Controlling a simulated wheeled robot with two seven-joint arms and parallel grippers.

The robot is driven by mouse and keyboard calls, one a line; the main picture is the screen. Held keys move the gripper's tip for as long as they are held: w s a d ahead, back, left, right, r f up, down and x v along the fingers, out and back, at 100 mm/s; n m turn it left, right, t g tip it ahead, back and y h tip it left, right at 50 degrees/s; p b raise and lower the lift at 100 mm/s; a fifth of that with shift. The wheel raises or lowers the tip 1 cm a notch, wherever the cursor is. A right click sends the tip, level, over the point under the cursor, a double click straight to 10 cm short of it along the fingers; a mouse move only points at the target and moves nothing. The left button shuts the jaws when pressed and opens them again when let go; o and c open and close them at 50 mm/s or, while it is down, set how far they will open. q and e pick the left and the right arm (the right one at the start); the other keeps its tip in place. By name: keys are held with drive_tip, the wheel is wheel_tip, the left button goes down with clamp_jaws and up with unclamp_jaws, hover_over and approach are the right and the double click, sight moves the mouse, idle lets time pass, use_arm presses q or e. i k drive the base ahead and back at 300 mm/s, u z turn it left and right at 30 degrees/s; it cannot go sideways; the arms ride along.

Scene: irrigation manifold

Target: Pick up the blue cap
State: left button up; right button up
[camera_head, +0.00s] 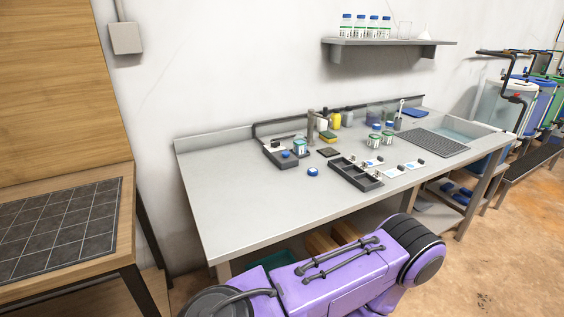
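A small blue cap (313,171) lies on the grey bench, apart from the items around it. Another blue piece (286,154), which looks like a cap, is at the dark tray on the left. A jar with a green and white label (299,147) stands beside that piece. Two blue-topped jars (375,141) stand further right on the bench. Neither of my grippers is in view, and nothing is seen touching the cap.
A black compartment tray (355,174) with white cards beside it lies right of the cap. A faucet (311,124), bottles and a sponge stand behind. A shelf (388,42) holds several jars. The bench's left half (235,190) is clear. A sink (465,131) is at right.

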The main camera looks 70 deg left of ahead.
sight(312, 172)
drive_tip(key=u, duration=2.3)
